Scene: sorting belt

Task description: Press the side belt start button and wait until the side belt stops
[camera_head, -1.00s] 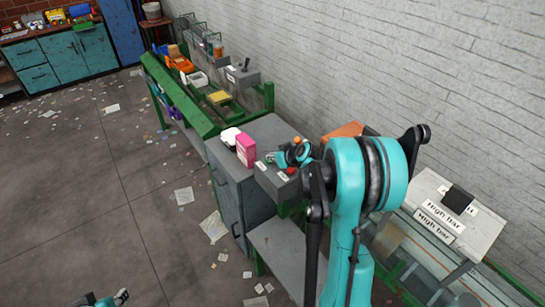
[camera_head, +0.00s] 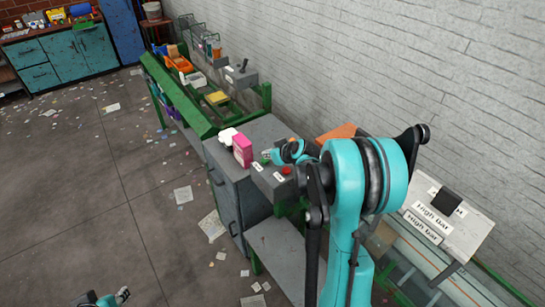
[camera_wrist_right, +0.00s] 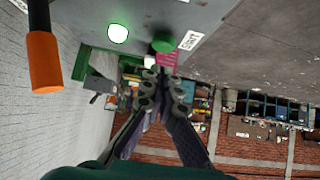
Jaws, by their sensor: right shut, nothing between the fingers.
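In the right wrist view the green button (camera_wrist_right: 163,46) sits by a START label (camera_wrist_right: 191,40). A pale green lit lamp (camera_wrist_right: 118,33) is to its left. My right gripper (camera_head: 269,155) is shut and empty, close to the green button. In the wrist view its fingertips (camera_wrist_right: 160,73) lie just below the button; I cannot tell whether they touch. My left gripper (camera_head: 121,296) shows small at the bottom left, its jaws unclear.
A pink box (camera_head: 243,150) and a white item stand on the grey cabinet (camera_head: 228,185). A "High bar" panel (camera_head: 450,220) is at right. An orange handle (camera_wrist_right: 43,60) hangs at left in the wrist view.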

